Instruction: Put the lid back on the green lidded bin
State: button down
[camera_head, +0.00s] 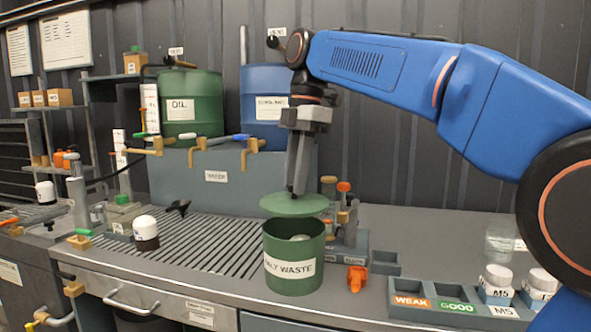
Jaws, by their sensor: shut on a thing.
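The green bin (293,278) stands upright on the bench, its label ending in "WASTE". Its top is open, and something pale shows inside. The round green lid (285,206) is held roughly level above the bin, a little left of centre, with a gap between lid and rim. My gripper (297,190) points down and is shut on the lid from above, near its middle. The grip point on the lid is small and hard to make out.
A small orange object (356,278) lies right of the bin. Small valves and fittings (343,220) stand close behind it. A grey sorting tray (455,300) with white-capped jars is at front right. The slatted drain area (215,245) lies left of the bin.

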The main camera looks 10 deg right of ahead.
jog(key=shift+f, duration=1.9)
jog(key=shift+f, duration=0.15)
dwell(0.7)
jog(key=c, duration=0.9)
grip_release()
jog(key=shift+c, duration=0.2)
jog(key=shift+r, duration=3.5)
jog(key=shift+c, duration=0.7)
grip_shut()
